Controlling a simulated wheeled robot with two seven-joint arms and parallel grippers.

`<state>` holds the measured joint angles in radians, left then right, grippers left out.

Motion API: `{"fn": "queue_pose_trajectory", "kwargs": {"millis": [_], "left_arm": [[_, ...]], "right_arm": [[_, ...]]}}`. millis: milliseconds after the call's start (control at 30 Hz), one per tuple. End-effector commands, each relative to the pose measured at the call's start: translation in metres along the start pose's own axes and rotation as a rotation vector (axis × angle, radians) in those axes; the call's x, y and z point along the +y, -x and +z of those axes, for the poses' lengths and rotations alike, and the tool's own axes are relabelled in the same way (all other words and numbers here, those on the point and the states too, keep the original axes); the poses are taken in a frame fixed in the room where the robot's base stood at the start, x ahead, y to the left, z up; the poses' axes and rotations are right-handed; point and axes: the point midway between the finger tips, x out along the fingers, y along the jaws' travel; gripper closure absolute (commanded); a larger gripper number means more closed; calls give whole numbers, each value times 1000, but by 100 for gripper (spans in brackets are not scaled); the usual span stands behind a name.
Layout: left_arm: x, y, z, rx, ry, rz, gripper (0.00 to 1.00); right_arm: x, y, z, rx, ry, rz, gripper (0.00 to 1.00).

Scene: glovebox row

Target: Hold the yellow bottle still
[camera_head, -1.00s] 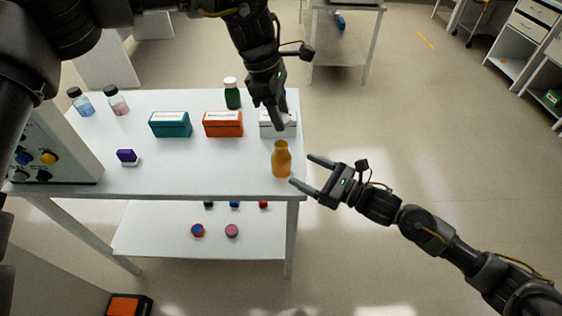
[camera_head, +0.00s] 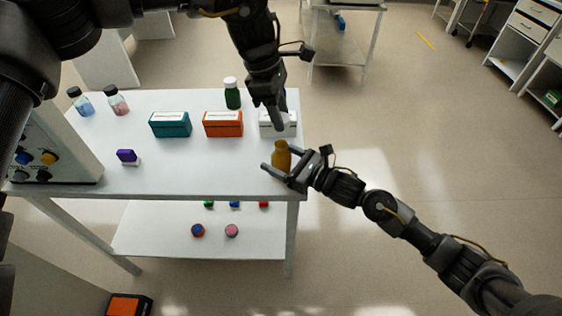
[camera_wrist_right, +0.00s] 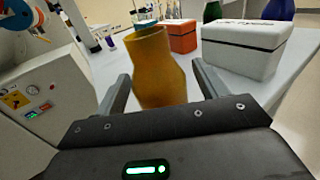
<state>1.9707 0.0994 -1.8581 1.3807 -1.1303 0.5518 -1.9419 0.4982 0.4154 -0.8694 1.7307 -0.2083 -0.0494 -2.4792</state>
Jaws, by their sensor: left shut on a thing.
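The yellow bottle (camera_head: 281,153) stands upright near the right front corner of the white table (camera_head: 200,178). In the right wrist view the open-mouthed yellow bottle (camera_wrist_right: 160,68) shows no cap. My right gripper (camera_head: 279,158) is open, with one finger on each side of the bottle; in its wrist view the fingers (camera_wrist_right: 162,80) look slightly apart from it. My left gripper (camera_head: 277,122) is above and behind the bottle, in front of the white box (camera_head: 290,128) in the picture. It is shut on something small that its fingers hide.
A teal box (camera_head: 170,125), an orange box (camera_head: 222,124) and a green bottle (camera_head: 232,94) stand farther left on the table. A purple-and-white item (camera_head: 128,157) lies nearer the front. A control panel (camera_head: 45,150) borders the left end. Several caps lie on the lower shelf (camera_head: 180,245).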

Motion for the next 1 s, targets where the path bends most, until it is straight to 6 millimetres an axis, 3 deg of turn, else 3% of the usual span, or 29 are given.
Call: {"fn": "queue_pose_trajectory", "kwargs": {"millis": [67, 467, 667, 1000], "left_arm": [[0, 0, 0, 0, 0, 0, 83], [0, 0, 0, 0, 0, 0, 83], [0, -8, -2, -2, 0, -1, 83], [0, -48, -11, -15, 0, -1, 83]], "right_arm": [[0, 0, 0, 0, 0, 0, 39], [0, 0, 0, 0, 0, 0, 91], [0, 0, 0, 0, 0, 0, 92], [0, 0, 0, 0, 0, 0, 92]]}}
